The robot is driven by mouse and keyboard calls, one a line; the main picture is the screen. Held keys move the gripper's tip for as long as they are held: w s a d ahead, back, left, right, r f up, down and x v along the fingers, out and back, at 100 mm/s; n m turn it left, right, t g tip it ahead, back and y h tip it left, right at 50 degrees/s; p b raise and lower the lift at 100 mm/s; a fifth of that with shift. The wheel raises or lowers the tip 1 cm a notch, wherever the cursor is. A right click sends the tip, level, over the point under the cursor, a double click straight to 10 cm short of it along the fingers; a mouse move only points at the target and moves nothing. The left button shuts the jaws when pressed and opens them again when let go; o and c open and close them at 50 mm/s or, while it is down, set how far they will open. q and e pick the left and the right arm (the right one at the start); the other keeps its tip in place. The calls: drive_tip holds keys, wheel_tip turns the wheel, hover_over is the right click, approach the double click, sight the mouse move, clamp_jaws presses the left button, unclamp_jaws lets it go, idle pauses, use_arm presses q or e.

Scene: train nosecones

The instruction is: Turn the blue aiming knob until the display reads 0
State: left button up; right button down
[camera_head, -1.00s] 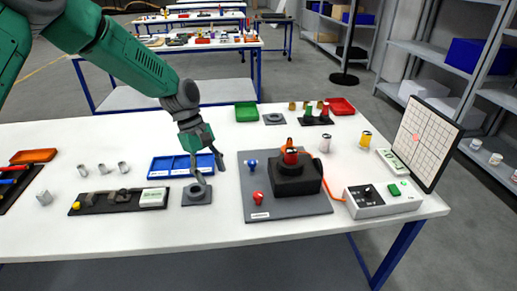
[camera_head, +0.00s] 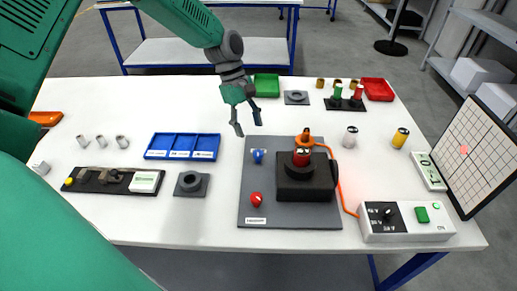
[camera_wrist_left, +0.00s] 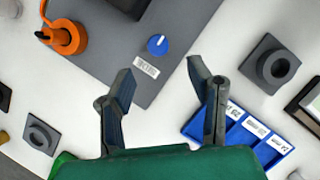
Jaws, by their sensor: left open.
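The blue aiming knob (camera_head: 258,156) sits at the left side of a dark grey plate (camera_head: 258,221), with a white pointer line on it. In the left wrist view the blue knob (camera_wrist_left: 157,44) lies beyond my fingertips, roughly centred between them, above a small label. My left gripper (camera_head: 248,128) is open and empty, pointing down near the plate's back left edge, apart from the knob. It also shows in the left wrist view (camera_wrist_left: 160,70). The display (camera_head: 430,172) is a small white box at the right; its digits are too small to read surely. My right gripper is not in view.
A black device with a red top (camera_head: 303,158) stands on the plate, an orange cable (camera_head: 340,190) running to a white control box (camera_head: 405,222). A red knob (camera_head: 256,198) is in front. A grid board (camera_head: 478,155) with a pink spot stands right. A blue tray (camera_head: 183,146) lies left.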

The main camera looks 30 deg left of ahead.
sight(258, 152)
use_arm(q)
drive_tip(key=x, duration=0.9)
drive_tip(key=shift+w+f, duration=0.1)
drive_tip(key=shift+w, duration=0.2)
clamp_jaws()
